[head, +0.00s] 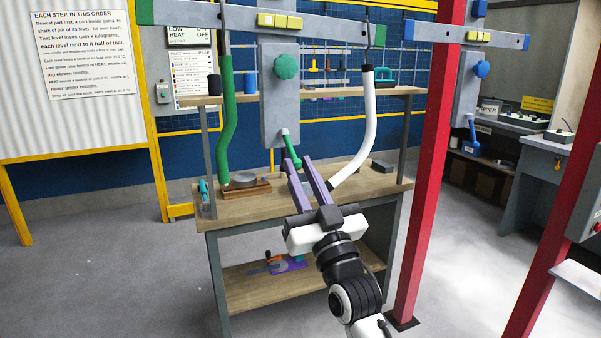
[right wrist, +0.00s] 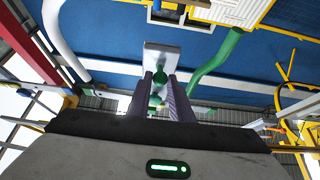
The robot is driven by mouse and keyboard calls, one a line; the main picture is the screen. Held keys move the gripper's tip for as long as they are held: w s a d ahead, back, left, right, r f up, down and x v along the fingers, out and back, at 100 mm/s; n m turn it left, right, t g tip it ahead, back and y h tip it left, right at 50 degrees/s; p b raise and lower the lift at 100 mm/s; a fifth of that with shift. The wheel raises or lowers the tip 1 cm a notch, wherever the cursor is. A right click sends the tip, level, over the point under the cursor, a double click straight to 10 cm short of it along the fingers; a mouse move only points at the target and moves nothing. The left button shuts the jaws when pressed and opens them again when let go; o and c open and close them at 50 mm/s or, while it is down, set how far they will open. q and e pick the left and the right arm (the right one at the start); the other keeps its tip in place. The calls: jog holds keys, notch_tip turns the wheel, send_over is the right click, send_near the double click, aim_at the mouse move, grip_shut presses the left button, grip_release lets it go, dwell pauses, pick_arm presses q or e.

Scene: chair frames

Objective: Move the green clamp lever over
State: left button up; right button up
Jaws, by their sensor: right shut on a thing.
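The green clamp lever (head: 291,148) is mounted at the lower end of a grey upright plate (head: 272,110), below a large green knob (head: 286,67). It slants down to the right from its pivot. My right gripper (head: 298,164) reaches up to it with two purple fingers, shut on the lever's lower part. In the right wrist view, green (right wrist: 155,99) shows between the fingers (right wrist: 160,84), in front of the grey plate (right wrist: 160,53). The fingers hide part of the lever. My left gripper is not in view.
A green tube (head: 225,120) and a white tube (head: 368,130) hang either side of the plate. A red post (head: 433,150) stands right. A blue lever (head: 472,130) hangs on another plate.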

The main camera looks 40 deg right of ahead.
jog(key=r+p, duration=0.1)
jog(key=s+r+p, duration=0.1)
jog(key=shift+a+r, duration=0.1)
jog(key=shift+r, duration=0.25)
jog(key=shift+s+r+p, duration=0.25)
jog(key=shift+r+p, duration=0.9)
